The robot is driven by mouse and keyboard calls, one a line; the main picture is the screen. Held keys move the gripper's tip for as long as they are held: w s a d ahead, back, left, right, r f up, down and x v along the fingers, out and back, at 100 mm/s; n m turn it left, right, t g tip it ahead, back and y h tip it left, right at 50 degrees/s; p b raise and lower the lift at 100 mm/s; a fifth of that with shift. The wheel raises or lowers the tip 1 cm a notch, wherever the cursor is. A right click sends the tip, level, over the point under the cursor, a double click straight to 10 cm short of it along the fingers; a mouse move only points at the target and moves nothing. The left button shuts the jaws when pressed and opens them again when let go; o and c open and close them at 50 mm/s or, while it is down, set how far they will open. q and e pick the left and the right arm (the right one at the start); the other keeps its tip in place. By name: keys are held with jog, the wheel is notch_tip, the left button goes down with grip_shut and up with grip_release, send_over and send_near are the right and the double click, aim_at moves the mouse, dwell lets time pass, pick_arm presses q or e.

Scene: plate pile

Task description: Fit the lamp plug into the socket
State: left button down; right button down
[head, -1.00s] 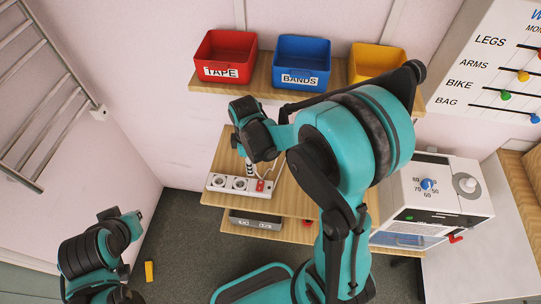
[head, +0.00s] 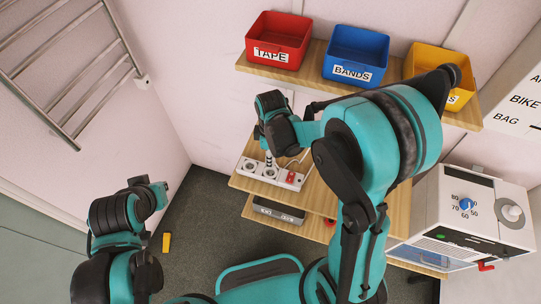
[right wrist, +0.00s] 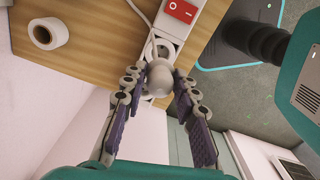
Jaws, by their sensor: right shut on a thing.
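The white lamp plug (right wrist: 160,78) sits between the fingers of my right gripper (right wrist: 158,84), which is shut on it. In the head view the right gripper (head: 269,158) points down over the white socket strip (head: 262,177), at its middle outlet. In the right wrist view an outlet of the strip (right wrist: 166,46) shows just past the plug. The plug hides part of the strip, and I cannot tell whether its pins touch or enter an outlet. The strip's red switch (right wrist: 181,11) is beside it. My left gripper (head: 158,190) is at the lower left; its fingers are not clear.
The strip lies on a wooden shelf (head: 247,184). Red (head: 278,40), blue (head: 355,55) and yellow (head: 432,65) bins stand on a shelf above. A white machine with knobs (head: 470,215) is at right. A tape roll (right wrist: 47,34) lies on the wood.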

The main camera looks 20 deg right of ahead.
jog(key=b, duration=0.4)
send_over(271, 174)
jog(key=shift+a+f, duration=0.1)
jog(key=shift+f, duration=2.2)
jog(key=shift+f+b, duration=1.25)
jog(key=shift+f, duration=0.15)
jog(key=c, duration=1.1)
grip_release()
jog(key=shift+r, duration=0.1)
notch_tip(271, 174, up, 12)
